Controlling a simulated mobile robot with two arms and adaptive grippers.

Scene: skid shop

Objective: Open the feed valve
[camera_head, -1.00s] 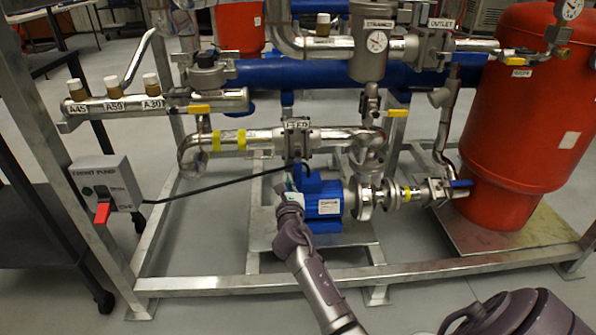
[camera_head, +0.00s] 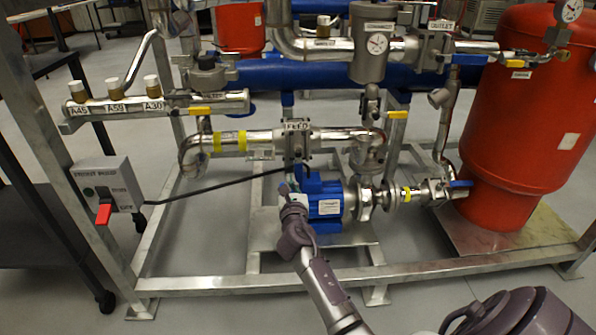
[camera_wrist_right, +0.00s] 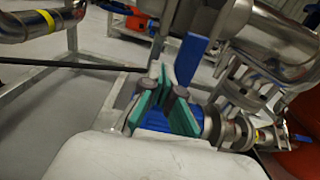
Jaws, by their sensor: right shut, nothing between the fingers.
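The feed valve (camera_head: 297,140) is a metal valve under a FEED label, in the pipe run above a blue pump (camera_head: 325,200). My right gripper (camera_head: 288,189) is in front of the pump, below the valve. In the right wrist view, my right gripper (camera_wrist_right: 166,78) has green finger pads, closed with nothing held between them. A flat blue lever (camera_wrist_right: 191,58) stands just beyond and to the right of the fingertips; I cannot tell whether they touch. The arm partly hides the pump. My left gripper is not in view.
A FRONT PUMP switch box (camera_head: 107,185) with a red handle is at the left. A red tank (camera_head: 525,120) stands at the right. A metal frame rail (camera_head: 210,285) runs along the front. A black cable (camera_head: 215,186) crosses toward the pump.

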